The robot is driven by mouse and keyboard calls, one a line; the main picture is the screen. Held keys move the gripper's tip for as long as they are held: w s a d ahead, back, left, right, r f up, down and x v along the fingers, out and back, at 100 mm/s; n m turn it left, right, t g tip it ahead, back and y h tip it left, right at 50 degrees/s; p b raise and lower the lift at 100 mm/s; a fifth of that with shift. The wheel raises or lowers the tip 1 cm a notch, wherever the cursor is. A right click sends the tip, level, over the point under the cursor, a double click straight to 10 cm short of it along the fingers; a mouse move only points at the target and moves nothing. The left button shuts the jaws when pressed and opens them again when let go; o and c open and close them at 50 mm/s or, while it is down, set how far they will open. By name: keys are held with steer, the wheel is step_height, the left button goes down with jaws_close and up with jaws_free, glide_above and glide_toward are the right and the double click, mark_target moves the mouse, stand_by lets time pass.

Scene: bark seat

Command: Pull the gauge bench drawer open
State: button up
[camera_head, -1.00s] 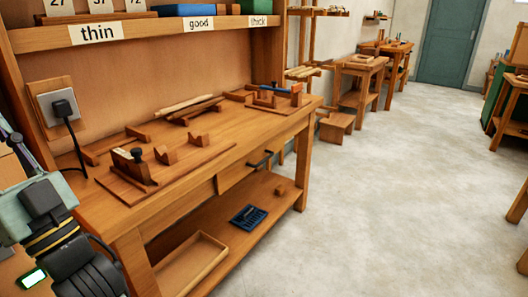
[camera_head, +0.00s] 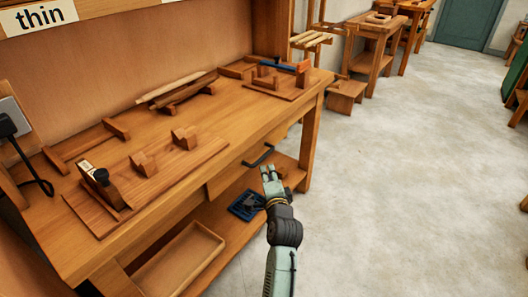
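The gauge bench (camera_head: 240,117) is a wooden workbench along the left and middle of the head view. Its drawer (camera_head: 228,175) sits under the top at the front and looks closed. A dark bar handle (camera_head: 258,156) is on the drawer front. My gripper (camera_head: 270,172) is in front of the bench, just below and right of the handle in the picture. Its fingers appear spread with a gap between them and nothing held. I cannot tell how far it is from the handle in depth; no contact is visible.
On the bench top are a wooden gauge jig (camera_head: 150,172), several sticks (camera_head: 180,92) and a second jig (camera_head: 280,78). Open concrete floor (camera_head: 400,180) lies to the right.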

mark_target(263, 159)
steer(key=w, duration=0.3)
steer(key=w+a+p, duration=0.1)
steer(key=w, duration=0.2)
steer(key=w+f, duration=0.1)
steer(key=w, duration=0.3)
steer(key=shift+a+f, duration=0.1)
steer(key=shift+a, duration=0.3)
jaws_close()
